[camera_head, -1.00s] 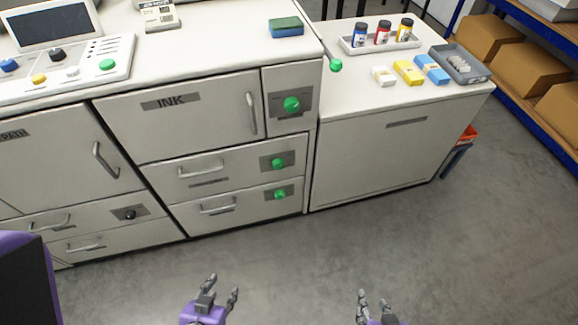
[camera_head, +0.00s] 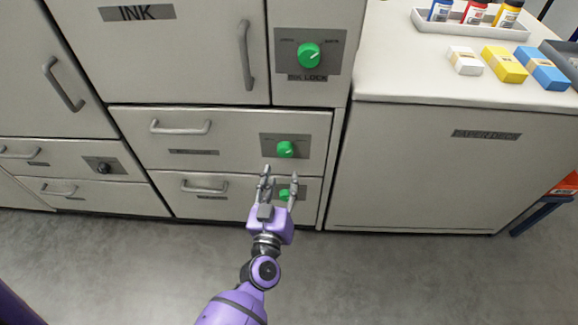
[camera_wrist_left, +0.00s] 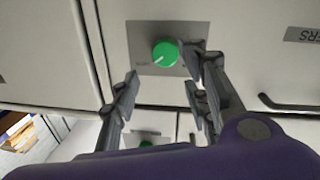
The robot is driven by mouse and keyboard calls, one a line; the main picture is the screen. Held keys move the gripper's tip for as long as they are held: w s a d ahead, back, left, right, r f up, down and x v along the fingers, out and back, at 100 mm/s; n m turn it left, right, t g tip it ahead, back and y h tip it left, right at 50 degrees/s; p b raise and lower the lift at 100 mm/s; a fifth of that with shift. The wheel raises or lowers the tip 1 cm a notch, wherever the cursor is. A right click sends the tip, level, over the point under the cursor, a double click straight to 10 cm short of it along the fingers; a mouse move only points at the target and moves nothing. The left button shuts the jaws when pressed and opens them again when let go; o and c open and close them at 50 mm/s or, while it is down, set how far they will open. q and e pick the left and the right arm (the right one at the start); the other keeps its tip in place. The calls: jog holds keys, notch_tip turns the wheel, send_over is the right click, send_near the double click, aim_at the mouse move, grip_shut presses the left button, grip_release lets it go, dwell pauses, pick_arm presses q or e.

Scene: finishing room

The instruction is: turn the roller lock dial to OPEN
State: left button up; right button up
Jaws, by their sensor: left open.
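Two drawers below the INK door each carry a green dial. The upper drawer's dial (camera_head: 285,149) also shows in the left wrist view (camera_wrist_left: 165,53), on a grey plate. Beside it there, an upside-down label ends in "ERS", which fits a rollers drawer. I cannot read the dial's position words. My left gripper (camera_head: 280,178) is open and empty, its fingertips just below this dial in the head view. In the left wrist view the fingers (camera_wrist_left: 160,78) reach towards the dial; whether one touches it is unclear. My right gripper is out of view.
The lower drawer's green dial (camera_head: 284,194) shows between my fingers. The ink lock dial (camera_head: 308,56) is above. Drawer handles (camera_head: 180,127) stick out to the left. The paper deck cabinet (camera_head: 430,165) stands at right, with bottles and coloured blocks on top. The floor in front is clear.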

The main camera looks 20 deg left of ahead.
aim_at(288, 153)
pick_arm(q)
jog(key=shift+y, duration=0.3)
jog(key=w, duration=0.2)
jog(key=w+a, duration=0.1)
jog(key=w, duration=0.2)
jog(key=w+b, duration=0.1)
jog(key=w, duration=0.2)
jog(key=shift+w+a, duration=0.25)
jog(key=shift+a, duration=0.1)
jog(key=shift+r, duration=0.1)
jog(key=shift+c, duration=0.5)
jog(key=shift+d, duration=0.1)
jog(key=c, duration=0.9)
